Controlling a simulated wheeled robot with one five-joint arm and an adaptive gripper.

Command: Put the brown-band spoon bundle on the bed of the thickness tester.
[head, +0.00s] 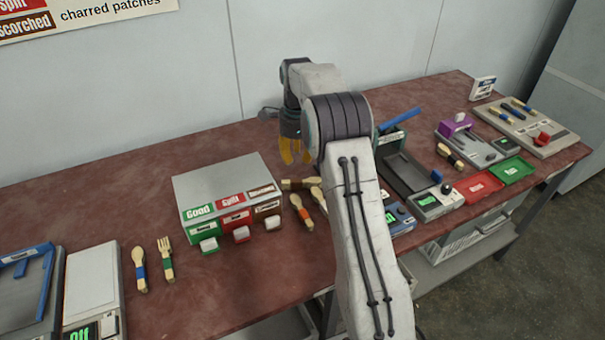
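A wooden bundle with a dark, brownish band (297,184) lies flat on the table just right of the sorting box, partly hidden by my arm. Another bundle with a dark band (450,155) lies in front of the purple-topped device (460,128); its band colour is too small to be sure of. The purple-topped device has a grey bed and may be the thickness tester; I cannot read a label. My gripper (294,152) has yellow fingers pointing down behind the first bundle, above the table. The fingers look apart with nothing between them.
A grey box (225,183) with Good, Split and Scorched slots stands mid-table. An orange-band bundle (302,212) lies beside it. A spoon (140,270) and fork (165,259) lie left. A blue-levered press (402,172) and red and green trays (480,187) stand right.

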